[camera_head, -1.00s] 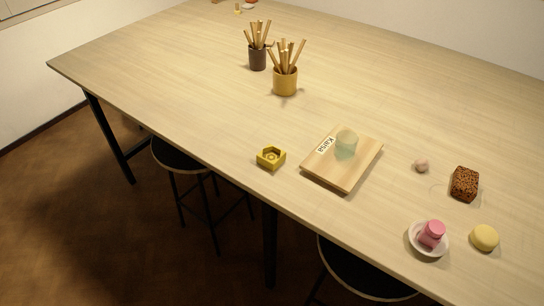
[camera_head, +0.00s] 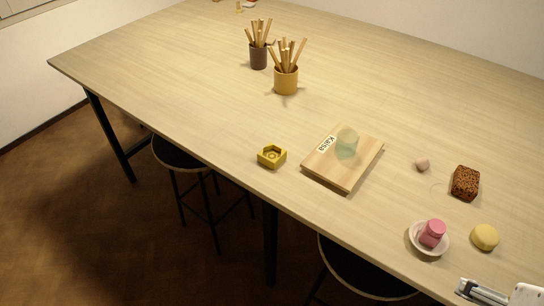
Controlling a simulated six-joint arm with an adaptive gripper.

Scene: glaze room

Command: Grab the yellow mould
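The yellow mould (camera_head: 272,156) is a small angular block with a hollow in its top. It sits on the wooden table near its front edge, left of the wooden board. My gripper (camera_head: 470,290) shows only in part at the bottom right corner, grey and white. It is far to the right of the mould, with several objects between them. Its fingertips are too small and cut off to tell whether it is open or shut.
The wooden board (camera_head: 340,178), labelled Kaisa, bears a pale green translucent cup (camera_head: 347,144). A white saucer (camera_head: 415,243) holds a pink object (camera_head: 432,233). Nearby are a yellow round piece (camera_head: 485,237), a speckled brown block (camera_head: 465,183) and a pinkish ball (camera_head: 422,164). Stick-filled pots (camera_head: 285,82) stand farther back.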

